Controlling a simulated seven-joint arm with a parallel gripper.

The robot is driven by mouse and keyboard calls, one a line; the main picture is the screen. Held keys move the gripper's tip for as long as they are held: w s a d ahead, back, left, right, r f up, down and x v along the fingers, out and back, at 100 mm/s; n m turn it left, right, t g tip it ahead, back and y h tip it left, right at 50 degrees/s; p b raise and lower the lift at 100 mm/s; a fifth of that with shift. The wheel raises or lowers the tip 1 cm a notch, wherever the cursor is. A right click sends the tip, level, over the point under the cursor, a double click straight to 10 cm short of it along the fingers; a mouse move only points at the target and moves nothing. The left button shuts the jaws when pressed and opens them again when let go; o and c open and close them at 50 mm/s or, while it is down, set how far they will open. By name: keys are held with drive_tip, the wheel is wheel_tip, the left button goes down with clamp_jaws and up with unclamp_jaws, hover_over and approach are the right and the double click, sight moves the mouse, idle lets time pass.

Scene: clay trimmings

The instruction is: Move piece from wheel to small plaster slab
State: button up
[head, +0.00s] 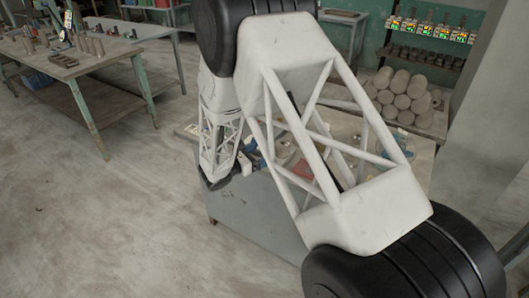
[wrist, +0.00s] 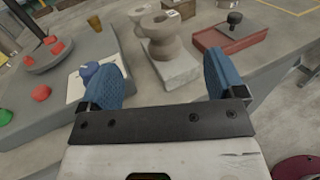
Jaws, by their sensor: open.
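In the wrist view my gripper (wrist: 160,82) is open, with two blue fingers set wide apart and nothing held between them. A round grey disc that looks like the wheel (wrist: 32,62) is at the upper left, with red pieces (wrist: 57,48) on or beside it. A white slab (wrist: 75,90) lies beside the left finger with a blue piece (wrist: 88,70) on it, partly behind that finger. A pale block (wrist: 180,72) beyond the fingers bears a brown spool-shaped form (wrist: 165,42). I cannot tell which slab is the small plaster one. In the head view my arm hides most of this.
A red piece (wrist: 41,93) and a green piece (wrist: 5,116) lie at the left on the grey worktop (wrist: 60,125). A red tray (wrist: 215,40) with a black-knobbed tool (wrist: 234,20) is at the upper right.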

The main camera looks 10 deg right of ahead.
drive_tip(key=shift+s+a, duration=0.1)
drive_tip(key=shift+a, duration=0.15)
idle(0.5)
drive_tip(key=s+d+r+m+g+y, duration=0.35)
drive_tip(key=s+r+m, duration=0.25)
drive_tip(key=s+r, duration=0.3)
drive_tip(key=s+d+r+m+g+y, duration=0.3)
drive_tip(key=s+d+r+m+g, duration=0.25)
drive_tip(key=s+r, duration=0.35)
drive_tip(key=s+a+r+m+t+y, duration=0.1)
drive_tip(key=s+r+m+y, duration=0.1)
drive_tip(key=s, duration=0.6)
drive_tip(key=s+a+r+m+t+y, duration=0.2)
drive_tip(key=s+r+m+y, duration=0.1)
drive_tip(key=s, duration=0.5)
drive_tip(key=s+a+r+m+t+y, duration=0.1)
drive_tip(key=s+a+r+m+y, duration=0.1)
drive_tip(key=s+m+y, duration=0.3)
drive_tip(key=s+m, duration=0.1)
drive_tip(key=s, duration=0.3)
drive_tip(key=shift+a+r+t, duration=0.2)
drive_tip(key=shift+t, duration=0.1)
